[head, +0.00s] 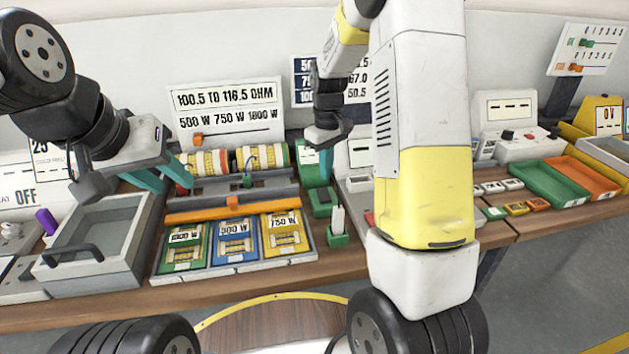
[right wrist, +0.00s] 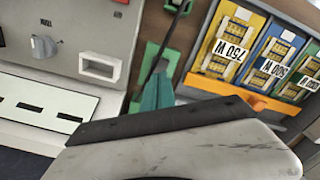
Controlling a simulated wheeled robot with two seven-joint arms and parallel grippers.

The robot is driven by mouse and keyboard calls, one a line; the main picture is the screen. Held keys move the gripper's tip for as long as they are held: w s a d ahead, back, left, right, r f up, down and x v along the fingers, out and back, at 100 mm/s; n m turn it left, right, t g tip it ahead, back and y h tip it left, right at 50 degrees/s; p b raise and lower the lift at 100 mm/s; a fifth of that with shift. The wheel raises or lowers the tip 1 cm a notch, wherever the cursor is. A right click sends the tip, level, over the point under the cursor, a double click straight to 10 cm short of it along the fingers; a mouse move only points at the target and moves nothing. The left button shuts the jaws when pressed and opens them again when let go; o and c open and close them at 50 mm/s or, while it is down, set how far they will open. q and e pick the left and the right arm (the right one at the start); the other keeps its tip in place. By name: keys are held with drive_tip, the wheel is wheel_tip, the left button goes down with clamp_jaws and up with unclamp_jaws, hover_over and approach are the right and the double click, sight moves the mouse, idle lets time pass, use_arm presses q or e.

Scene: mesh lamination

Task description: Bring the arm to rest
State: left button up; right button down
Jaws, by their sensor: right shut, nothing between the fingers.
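My left gripper (head: 162,177) comes in from the left in the head view. Its two teal fingers are apart, near the left end of a striped wound roll (head: 207,163); I see nothing between them. My right gripper (head: 326,163) points down in the head view, above a green fixture (head: 322,203) on the bench. Its teal fingers also show in the right wrist view (right wrist: 157,93), shut together and empty, close to the green fixture. My own right arm hides part of the bench behind it.
A tray (head: 309,257) holds green, blue and yellow wattage-labelled cards. A grey open box (head: 137,236) stands left of it. Green (head: 549,183) and orange (head: 584,177) bins are at the right. A resistance sign (head: 228,110) stands behind.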

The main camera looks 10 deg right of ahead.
drive_tip(key=s+r+m+t+y, duration=0.1)
drive_tip(key=s+r+m+t, duration=0.2)
drive_tip(key=s+r, duration=0.75)
drive_tip(key=s+a+r+m+t, duration=0.1)
drive_tip(key=s+r, duration=0.2)
drive_tip(key=s, duration=0.4)
drive_tip(key=s+a+r+m+t+y, duration=0.1)
drive_tip(key=s+r+t, duration=0.1)
drive_tip(key=s+r, duration=0.2)
drive_tip(key=s, duration=0.2)
drive_tip(key=shift+s+m, duration=0.4)
